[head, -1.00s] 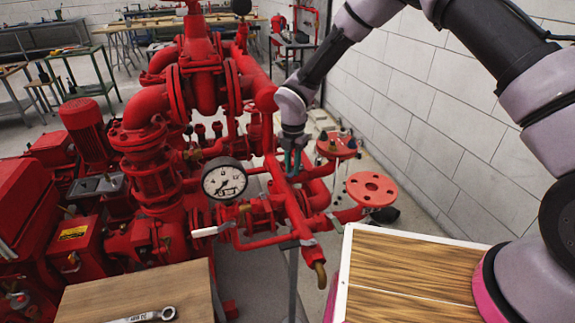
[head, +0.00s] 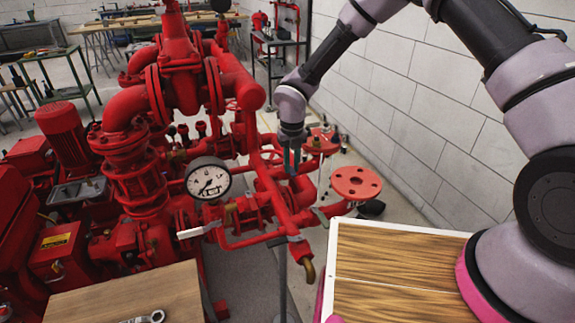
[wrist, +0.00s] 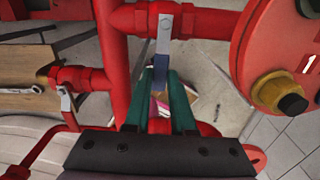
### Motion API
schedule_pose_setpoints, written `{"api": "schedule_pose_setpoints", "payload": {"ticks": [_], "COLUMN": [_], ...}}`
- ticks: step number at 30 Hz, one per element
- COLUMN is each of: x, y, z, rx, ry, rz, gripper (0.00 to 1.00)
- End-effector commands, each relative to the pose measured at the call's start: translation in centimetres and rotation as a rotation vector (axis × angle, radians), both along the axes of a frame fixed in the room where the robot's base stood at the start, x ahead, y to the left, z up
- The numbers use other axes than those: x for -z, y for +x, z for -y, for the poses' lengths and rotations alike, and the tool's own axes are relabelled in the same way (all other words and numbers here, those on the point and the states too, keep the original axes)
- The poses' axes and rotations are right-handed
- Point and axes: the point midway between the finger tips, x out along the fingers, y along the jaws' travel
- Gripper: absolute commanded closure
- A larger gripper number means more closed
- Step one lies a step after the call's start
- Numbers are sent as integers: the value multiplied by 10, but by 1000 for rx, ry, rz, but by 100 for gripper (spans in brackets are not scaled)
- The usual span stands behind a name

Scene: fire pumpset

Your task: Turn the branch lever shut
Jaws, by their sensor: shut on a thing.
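My gripper (head: 291,163) is among the red pipes, left of the round red flange. In the wrist view its two green fingers (wrist: 161,84) are shut on the blue grip of a lever (wrist: 160,68). The lever's grey metal arm runs from a red valve on a horizontal pipe down to the fingers. I take this as the branch lever; the gripper hides it in the head view. Another lever with a pale handle (head: 198,230) sits lower left, and what seems to be the same one shows at left in the wrist view (wrist: 65,98).
A pressure gauge (head: 208,178) stands left of my gripper. A red flange (head: 356,182) is close on its right; a large red disc with a brass fitting (wrist: 275,90) fills the wrist view's right side. Wooden-topped surfaces (head: 400,265) lie in front. A block wall is on the right.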

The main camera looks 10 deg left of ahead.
Motion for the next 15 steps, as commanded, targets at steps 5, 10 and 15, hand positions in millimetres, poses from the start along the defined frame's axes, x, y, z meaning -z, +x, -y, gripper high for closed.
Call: {"api": "schedule_pose_setpoints", "payload": {"ticks": [5, 10, 15], "x": [-1, -2, -2], "y": [4, 5, 5], "z": [0, 1, 1], "rx": [-44, -59, -60], "ry": [5, 6, 6], "rz": [7, 8, 9], "gripper": [100, 100, 100]}}
